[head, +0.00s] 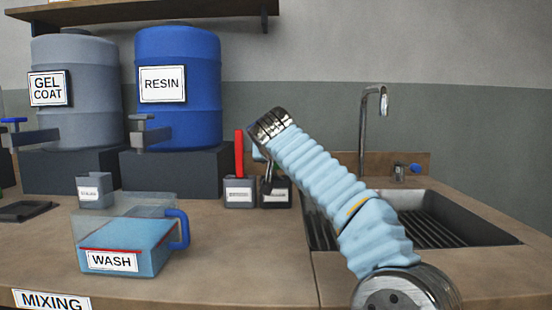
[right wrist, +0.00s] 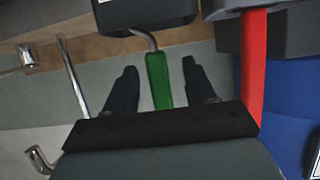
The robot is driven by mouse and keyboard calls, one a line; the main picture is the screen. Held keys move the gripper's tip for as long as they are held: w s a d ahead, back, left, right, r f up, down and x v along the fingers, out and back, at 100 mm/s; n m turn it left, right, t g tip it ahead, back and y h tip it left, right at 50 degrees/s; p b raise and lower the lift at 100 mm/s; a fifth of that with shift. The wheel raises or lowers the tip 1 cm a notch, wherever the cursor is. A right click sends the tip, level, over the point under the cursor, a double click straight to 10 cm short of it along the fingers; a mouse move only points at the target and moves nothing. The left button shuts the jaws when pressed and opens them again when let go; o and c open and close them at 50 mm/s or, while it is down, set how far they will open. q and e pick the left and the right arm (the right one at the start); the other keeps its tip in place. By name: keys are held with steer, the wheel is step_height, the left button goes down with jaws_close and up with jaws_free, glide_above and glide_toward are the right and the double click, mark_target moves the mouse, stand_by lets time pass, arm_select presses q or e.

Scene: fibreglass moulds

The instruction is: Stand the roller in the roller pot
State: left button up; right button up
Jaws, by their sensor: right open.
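The roller's green handle (right wrist: 160,80) stands between the two dark fingers of my open right gripper (right wrist: 159,66) in the right wrist view, with a gap on each side. Its bent metal rod (right wrist: 146,40) runs to the rim of a dark pot (right wrist: 145,12); the roller head does not show and seems to be inside. In the head view this pot (head: 276,194) is the right one of two small labelled pots, its label too small to read. My right arm hides the green handle there. My left gripper is not in view.
A red handle (head: 239,153) stands in the neighbouring pot (head: 239,192), close beside. A wash jug (head: 183,205) is on the bench at front left. Resin (head: 178,115) and gel coat (head: 75,115) drums stand behind. A sink (head: 455,215) with a tall tap (head: 363,130) is right.

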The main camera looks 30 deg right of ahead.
steer(key=shift+a, duration=0.1)
steer(key=b+v, duration=0.1)
steer(key=v, duration=1.2)
steer(key=shift+s, duration=0.3)
steer(key=shift+a+r, duration=0.15)
